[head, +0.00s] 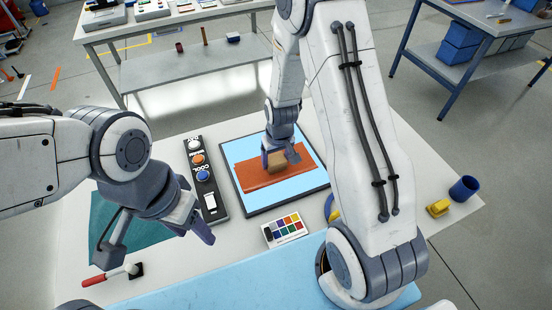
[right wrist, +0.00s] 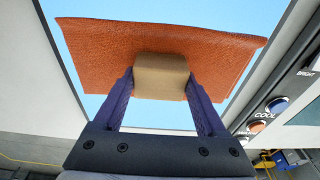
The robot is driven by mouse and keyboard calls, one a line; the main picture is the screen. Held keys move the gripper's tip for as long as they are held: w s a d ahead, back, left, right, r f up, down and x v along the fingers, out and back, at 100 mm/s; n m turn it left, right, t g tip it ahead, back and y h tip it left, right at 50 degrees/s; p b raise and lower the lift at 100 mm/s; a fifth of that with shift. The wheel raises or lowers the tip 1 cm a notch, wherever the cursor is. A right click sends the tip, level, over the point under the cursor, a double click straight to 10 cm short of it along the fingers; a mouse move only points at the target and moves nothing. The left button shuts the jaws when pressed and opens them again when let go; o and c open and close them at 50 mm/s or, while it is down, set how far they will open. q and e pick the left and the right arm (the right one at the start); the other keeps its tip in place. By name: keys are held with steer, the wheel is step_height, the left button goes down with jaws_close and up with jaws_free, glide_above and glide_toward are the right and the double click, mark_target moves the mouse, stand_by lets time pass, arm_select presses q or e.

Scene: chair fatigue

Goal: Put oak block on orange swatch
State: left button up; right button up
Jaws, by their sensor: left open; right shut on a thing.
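The oak block (head: 276,160) is a tan block between the fingers of my right gripper (head: 280,154). In the right wrist view the block (right wrist: 161,75) sits between both purple fingers, with the orange swatch (right wrist: 95,55) behind it. In the head view the orange swatch (head: 250,177) lies on a light blue panel with a dark frame. The block appears over the swatch; whether it touches the swatch I cannot tell. My left gripper (head: 155,240) is open and empty over the table's left part, near the teal cloth.
A dark control box (head: 207,182) with knobs stands left of the framed panel (head: 299,183). A colour card (head: 284,229) lies in front. A teal cloth (head: 130,240) and a red-handled tool (head: 108,276) are at left. A yellow object (head: 438,208) and a blue cup (head: 464,188) are at right.

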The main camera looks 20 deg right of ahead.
steer(key=shift+f, duration=0.1)
stand_by(0.3)
steer(key=o, duration=1.3)
steer(key=r, duration=0.3)
steer(key=s+r, duration=0.1)
steer(key=r, duration=0.6)
steer(key=shift+s+r+b, duration=0.2)
steer(key=shift+s+b, duration=0.1)
steer(key=shift+b, duration=0.1)
steer(key=s+a+r+n, duration=0.4)
steer(key=s+a+r, duration=0.3)
steer(key=s+a, duration=0.35)
steer(key=s+a+r+n, duration=0.1)
steer(key=s, duration=0.2)
steer(key=s+a+n+g, duration=0.1)
steer(key=s, duration=0.3)
steer(key=s+a+r+n+y, duration=0.1)
steer(key=s, duration=0.3)
steer(key=shift+s+a+r+g, duration=0.25)
steer(key=shift+r+g, duration=0.1)
steer(key=shift+g, duration=0.05)
